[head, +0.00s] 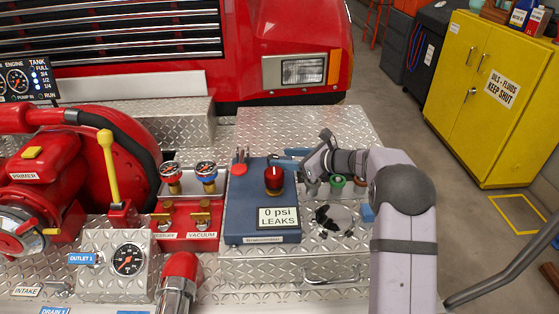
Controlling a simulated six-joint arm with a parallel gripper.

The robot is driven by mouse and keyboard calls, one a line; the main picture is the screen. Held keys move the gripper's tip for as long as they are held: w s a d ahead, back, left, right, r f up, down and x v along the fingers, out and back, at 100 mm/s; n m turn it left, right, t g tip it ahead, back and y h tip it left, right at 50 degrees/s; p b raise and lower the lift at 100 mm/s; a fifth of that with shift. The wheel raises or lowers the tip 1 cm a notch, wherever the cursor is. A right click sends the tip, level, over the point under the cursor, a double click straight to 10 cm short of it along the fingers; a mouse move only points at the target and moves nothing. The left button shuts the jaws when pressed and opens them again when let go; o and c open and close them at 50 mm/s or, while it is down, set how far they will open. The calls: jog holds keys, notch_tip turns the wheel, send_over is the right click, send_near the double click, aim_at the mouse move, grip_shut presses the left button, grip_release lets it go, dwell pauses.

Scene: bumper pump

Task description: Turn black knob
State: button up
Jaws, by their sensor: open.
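A dark knob (274,179) with a red top and a white pointer mark stands on top of the blue box (240,215). The pointer faces toward the back. The box has a display (278,217) reading "0 psi LEAKS". My gripper (308,155) is open, just behind and to the right of the knob, apart from it as far as I can tell. My arm reaches in from the right. The fingertips are small and partly hidden in this view.
A red button (239,169) and small red switch sit left of the knob. Red and green caps (337,182) and dark pieces (333,220) lie right of the box. Gauges and valves (188,215) crowd the left. A yellow cabinet (490,90) stands at right.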

jog(key=shift+b+v, duration=0.45)
jog(key=shift+v, duration=1.5)
jog(key=w+d+r+m+t+h+p, duration=0.2)
jog(key=w+d+r+m+t+h, duration=0.15)
jog(key=w+m, duration=0.3)
jog(key=w+d+r+m+t+h+p, duration=0.2)
jog(key=w+d+r+m+h, duration=0.3)
jog(key=m, duration=0.3)
jog(key=m+g+p, duration=0.7)
jog(key=m+g, duration=0.3)
jog(key=m, duration=1.6)
send_near(273, 157)
jog(key=shift+y, duration=0.25)
jog(key=shift+p+x, duration=1.55)
jog(key=shift+x, duration=2.55)
jog(key=shift+d, duration=0.2)
